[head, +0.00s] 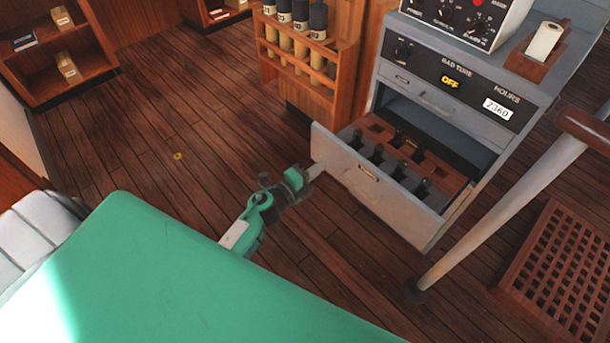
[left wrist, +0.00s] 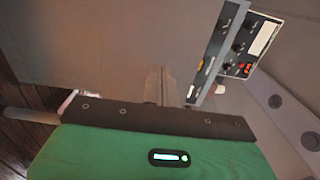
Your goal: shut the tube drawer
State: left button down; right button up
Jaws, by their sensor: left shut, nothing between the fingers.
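The tube drawer (head: 375,190) stands pulled out from the lower part of a grey cabinet (head: 475,140) in the head view. Its grey front has a small brass-coloured handle (head: 368,173), and a brown rack inside holds several dark tubes. My left gripper (head: 318,170) is shut and empty at the left part of the drawer front; I cannot tell if it touches. In the left wrist view my closed fingers (left wrist: 160,85) point at a large grey panel (left wrist: 100,45), which looks like the drawer front. My right gripper is not in view.
A wooden rack with rolled charts (head: 300,45) stands left of the cabinet. A pale slanted post (head: 500,215) rises in front of the cabinet on the right, beside a wooden grating (head: 560,270). The plank floor (head: 150,130) at left is mostly clear.

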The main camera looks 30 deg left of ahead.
aim_at(334, 157)
pick_arm(q)
jog(key=x, duration=0.2)
jog(key=shift+w+d, duration=0.15)
jog(key=shift+w, duration=0.35)
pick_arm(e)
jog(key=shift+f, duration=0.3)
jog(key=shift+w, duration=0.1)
pick_arm(q)
jog(key=shift+w+d, duration=0.1)
jog(key=shift+w, duration=0.05)
